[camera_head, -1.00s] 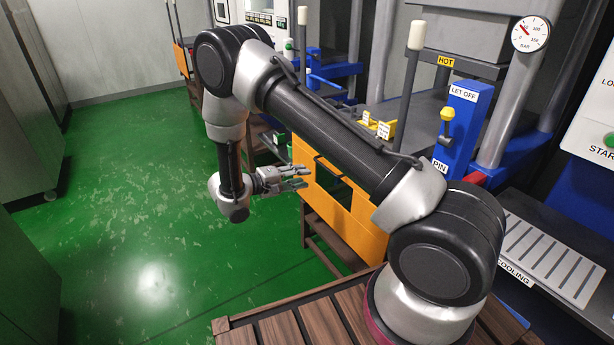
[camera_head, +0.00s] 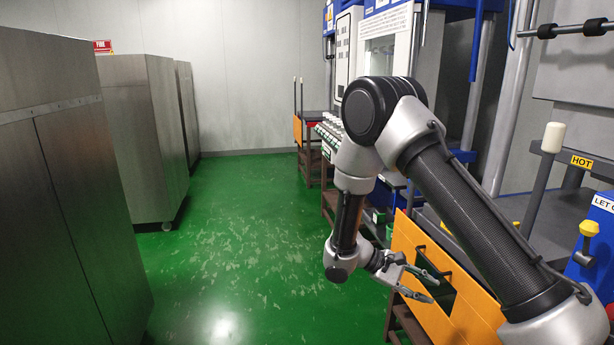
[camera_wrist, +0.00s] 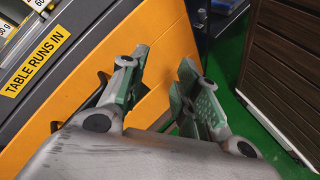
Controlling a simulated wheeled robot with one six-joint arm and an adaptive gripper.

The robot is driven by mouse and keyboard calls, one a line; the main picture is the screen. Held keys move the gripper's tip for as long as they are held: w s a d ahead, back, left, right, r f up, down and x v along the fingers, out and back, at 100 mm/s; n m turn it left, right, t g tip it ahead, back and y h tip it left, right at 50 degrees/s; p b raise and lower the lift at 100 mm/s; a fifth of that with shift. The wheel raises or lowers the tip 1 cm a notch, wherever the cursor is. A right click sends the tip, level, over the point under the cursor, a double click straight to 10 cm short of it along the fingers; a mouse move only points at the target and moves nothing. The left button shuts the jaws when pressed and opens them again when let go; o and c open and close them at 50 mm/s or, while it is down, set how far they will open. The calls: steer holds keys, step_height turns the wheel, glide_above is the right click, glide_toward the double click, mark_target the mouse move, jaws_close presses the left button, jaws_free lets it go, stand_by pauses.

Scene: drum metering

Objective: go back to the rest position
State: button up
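My gripper (camera_head: 418,284) hangs at the end of the bent arm, left of an orange panel (camera_head: 412,242) in the head view. In the wrist view my gripper (camera_wrist: 163,85) shows two fingers with green pads, set apart with a gap between them. Nothing is held between them. The orange panel (camera_wrist: 165,30) lies just behind the fingers there. I cannot tell whether the fingers touch it.
Grey metal cabinets (camera_head: 140,130) line the left side. The green floor (camera_head: 240,240) between them and the machines is clear. A yellow-knobbed lever (camera_head: 588,232) and a white-topped post (camera_head: 552,140) stand at right. A slatted brown wooden piece (camera_wrist: 285,70) is at right in the wrist view.

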steer(key=s+d+r+m+t+y, duration=0.2)
steer(key=s+r+y, duration=0.2)
steer(key=s+r, duration=0.3)
steer(key=s+d+r+m+t+y, duration=0.2)
steer(key=s+r+y, duration=0.2)
steer(key=s+r, duration=0.3)
steer(key=s+d+r+m+t+y, duration=0.2)
steer(key=s+r, duration=0.5)
steer(key=r, duration=0.8)
steer(key=shift+r+t+y, duration=0.25)
steer(key=shift+t+y, duration=0.35)
steer(key=shift+y, duration=0.5)
